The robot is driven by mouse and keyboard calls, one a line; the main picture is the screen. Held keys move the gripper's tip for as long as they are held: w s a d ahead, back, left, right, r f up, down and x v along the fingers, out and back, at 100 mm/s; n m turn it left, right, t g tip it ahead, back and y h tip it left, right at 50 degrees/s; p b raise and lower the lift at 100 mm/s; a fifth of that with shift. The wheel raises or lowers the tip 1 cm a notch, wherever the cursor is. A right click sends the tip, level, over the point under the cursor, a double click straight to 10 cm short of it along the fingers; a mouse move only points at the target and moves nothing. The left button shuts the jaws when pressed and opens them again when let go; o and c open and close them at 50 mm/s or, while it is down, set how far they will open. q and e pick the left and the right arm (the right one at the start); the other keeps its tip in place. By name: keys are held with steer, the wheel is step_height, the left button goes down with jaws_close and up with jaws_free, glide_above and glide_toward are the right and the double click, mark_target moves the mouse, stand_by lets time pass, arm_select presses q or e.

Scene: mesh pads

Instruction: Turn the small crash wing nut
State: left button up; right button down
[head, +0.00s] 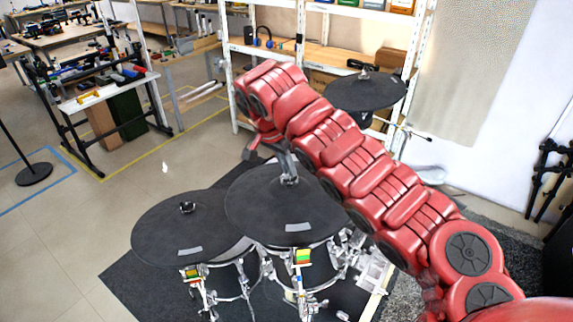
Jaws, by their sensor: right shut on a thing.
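Three black cymbal pads stand in view: one at left (165,235), one in the middle (250,208) and one at back right (350,97). My right arm reaches in from the lower right. Its gripper (286,172) points down at the centre of the middle pad and is shut on the small wing nut (289,181) on top of its stand. The gripper and arm partly hide the nut and the pad's right edge. The left pad has its own dark nut (187,207), and another fitting tops the back right pad (364,74). My left gripper is not in view.
Drums with chrome hardware (300,275) stand under the pads on a dark mat (130,275). A white shelf rack (233,85) is behind. A workbench (105,90) stands at upper left. Open floor (120,200) lies left of the drums.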

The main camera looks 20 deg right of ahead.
steer(key=shift+a+f, duration=0.1)
steer(key=shift+a, duration=0.1)
steer(key=c, duration=1.1)
jaws_free()
steer(key=shift+s, duration=0.1)
steer(key=shift+c, duration=0.2)
steer(key=shift+o, duration=1)
steer(key=shift+a, duration=0.1)
